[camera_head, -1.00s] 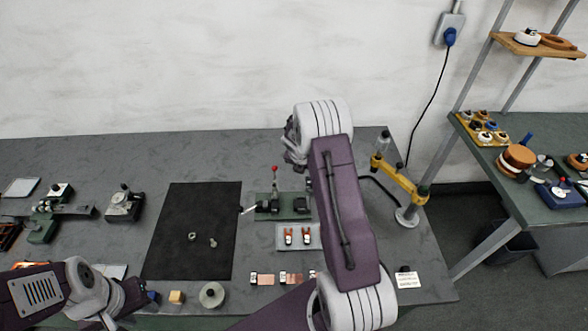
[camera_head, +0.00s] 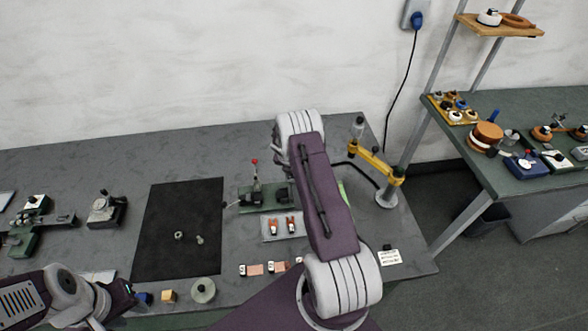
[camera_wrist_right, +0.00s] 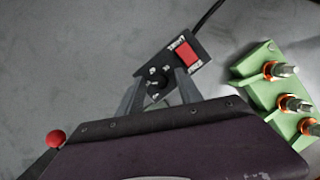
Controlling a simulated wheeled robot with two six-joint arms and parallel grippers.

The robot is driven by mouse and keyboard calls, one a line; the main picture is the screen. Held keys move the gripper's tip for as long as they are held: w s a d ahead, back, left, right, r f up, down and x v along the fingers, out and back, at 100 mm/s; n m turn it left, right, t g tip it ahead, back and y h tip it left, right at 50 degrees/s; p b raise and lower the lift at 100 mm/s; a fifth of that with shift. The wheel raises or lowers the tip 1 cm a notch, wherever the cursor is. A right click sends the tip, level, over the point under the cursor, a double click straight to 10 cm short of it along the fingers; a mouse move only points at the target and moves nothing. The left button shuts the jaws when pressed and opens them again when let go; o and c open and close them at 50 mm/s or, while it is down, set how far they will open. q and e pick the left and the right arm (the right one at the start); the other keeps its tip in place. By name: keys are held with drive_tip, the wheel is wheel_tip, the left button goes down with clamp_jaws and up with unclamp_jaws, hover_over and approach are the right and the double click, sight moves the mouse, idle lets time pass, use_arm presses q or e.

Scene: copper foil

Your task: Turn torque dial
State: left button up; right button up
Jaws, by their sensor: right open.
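In the right wrist view, a small black control box (camera_wrist_right: 178,62) lies on the grey bench with a red switch (camera_wrist_right: 187,52) and a round black dial (camera_wrist_right: 156,76) on its face. My right gripper (camera_wrist_right: 158,94) is open, its two grey fingers on either side of the dial; whether they touch it I cannot tell. In the head view my right arm hides this box and the right gripper. My left gripper (camera_head: 122,298) is at the bench's front left edge, dark and small; its jaws are unclear.
A green block (camera_wrist_right: 262,76) with copper-ringed metal fittings stands right of the box. A red lever knob (camera_wrist_right: 56,139) is at lower left, also in the head view (camera_head: 254,161). The black mat (camera_head: 180,225) is mostly clear.

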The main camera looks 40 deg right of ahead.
clamp_jaws()
drive_tip(key=shift+w+f+m+g+b, duration=0.15)
drive_tip(key=shift+m+g+b, duration=0.25)
drive_tip(key=shift+m+b, duration=0.65)
drive_tip(key=m+g+b, duration=0.1)
drive_tip(key=m, duration=0.1)
drive_tip(key=m+b, duration=0.2)
drive_tip(key=shift+f+m+g+h, duration=0.1)
drive_tip(key=shift+m+g+h, duration=0.2)
drive_tip(key=shift+m+g, duration=0.1)
drive_tip(key=m+g+b, duration=0.1)
drive_tip(key=m+b, duration=0.2)
drive_tip(key=shift+w, duration=0.1)
drive_tip(key=shift+r+m+g+b, duration=0.2)
drive_tip(key=shift+m+g+b, duration=0.2)
drive_tip(key=shift+m+b, duration=0.4)
drive_tip(key=shift+m, duration=0.25)
drive_tip(key=shift+r, duration=0.1)
